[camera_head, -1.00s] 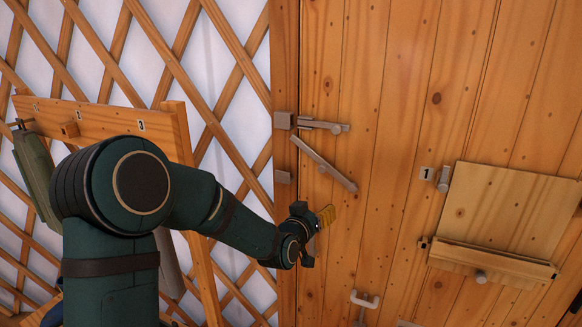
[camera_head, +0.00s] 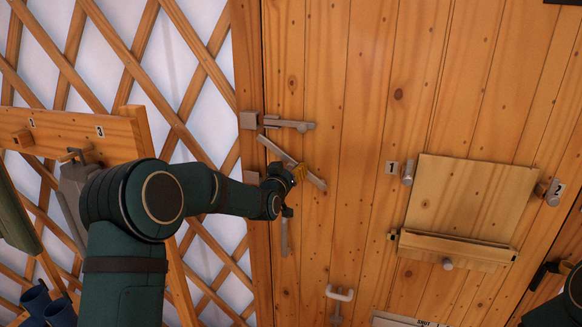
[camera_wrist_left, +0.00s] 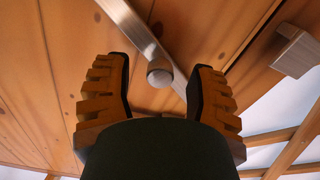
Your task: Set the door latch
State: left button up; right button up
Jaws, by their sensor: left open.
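The door latch is a grey metal bar (camera_head: 283,156) lying tilted on the wooden door, its left end higher than its right. In the left wrist view the bar (camera_wrist_left: 135,28) runs diagonally, with a round knob (camera_wrist_left: 160,72) on it. My left gripper (camera_head: 296,174) is at the lower half of the bar and covers part of it. In the left wrist view my left gripper (camera_wrist_left: 160,88) is open, its yellow-padded fingers on either side of the knob with gaps. A grey bracket (camera_head: 250,177) sits on the frame left of the bar; it also shows in the wrist view (camera_wrist_left: 293,52).
A sliding bolt (camera_head: 288,124) is above the latch bar. A white handle (camera_head: 340,293) is lower on the door. A wooden flap panel (camera_head: 470,198) with pegs is to the right. A wooden rack (camera_head: 70,133) stands before the lattice wall. My right arm shows at the lower right edge.

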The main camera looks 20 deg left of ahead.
pick_arm(q)
jog(key=shift+w, duration=0.9)
grip_shut()
